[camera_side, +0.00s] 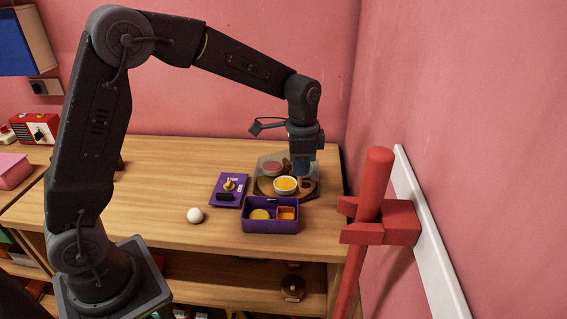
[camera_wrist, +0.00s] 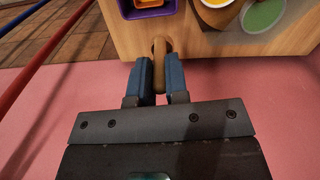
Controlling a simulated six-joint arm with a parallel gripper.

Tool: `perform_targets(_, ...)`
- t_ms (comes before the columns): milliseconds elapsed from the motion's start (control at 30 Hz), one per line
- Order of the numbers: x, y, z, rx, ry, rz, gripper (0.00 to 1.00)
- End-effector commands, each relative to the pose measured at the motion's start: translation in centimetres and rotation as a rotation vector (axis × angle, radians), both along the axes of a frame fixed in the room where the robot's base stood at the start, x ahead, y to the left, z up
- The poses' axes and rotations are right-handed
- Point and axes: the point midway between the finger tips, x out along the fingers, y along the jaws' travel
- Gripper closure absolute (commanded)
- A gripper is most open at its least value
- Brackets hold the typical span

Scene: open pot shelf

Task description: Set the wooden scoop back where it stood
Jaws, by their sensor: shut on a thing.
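The wooden scoop (camera_wrist: 159,49) shows in the wrist view as a brown rounded handle between the two blue fingers of my gripper (camera_wrist: 159,62). The fingers are shut on it. The handle stands over or in front of the wooden table top (camera_wrist: 125,40); I cannot tell whether its far end touches the wood. In the side view my gripper (camera_side: 301,165) points down at the right end of the table, by a round board (camera_side: 312,189) with small bowls. The scoop is not clear there, being mostly hidden by the fingers.
On the board stand a white bowl of yellow food (camera_side: 285,184) and a reddish dish (camera_side: 271,168). A purple box (camera_side: 270,227) with compartments sits in front, a purple lid (camera_side: 229,190) and a white ball (camera_side: 195,215) to the left. A red post (camera_side: 372,190) rises at right.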

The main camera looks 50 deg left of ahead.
Motion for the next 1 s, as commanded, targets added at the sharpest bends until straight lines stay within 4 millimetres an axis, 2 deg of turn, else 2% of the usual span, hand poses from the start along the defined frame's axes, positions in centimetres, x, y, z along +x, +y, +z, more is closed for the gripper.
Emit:
perform_targets(33,0.8,-1.3,-0.8,0.000,0.003,-0.005,1.00)
perform_targets(100,1.7,-2.5,-1.6,0.000,0.002,-0.003,1.00)
perform_targets(267,2.7,-4.2,-2.7,0.001,0.001,0.000,1.00)
perform_targets(467,2.7,-4.4,-4.1,0.000,0.002,0.002,1.00)
perform_targets(800,2.7,-4.3,-7.6,0.000,0.001,0.001,1.00)
perform_targets(1000,2.7,-4.3,-8.8,-0.001,0.001,0.001,1.00)
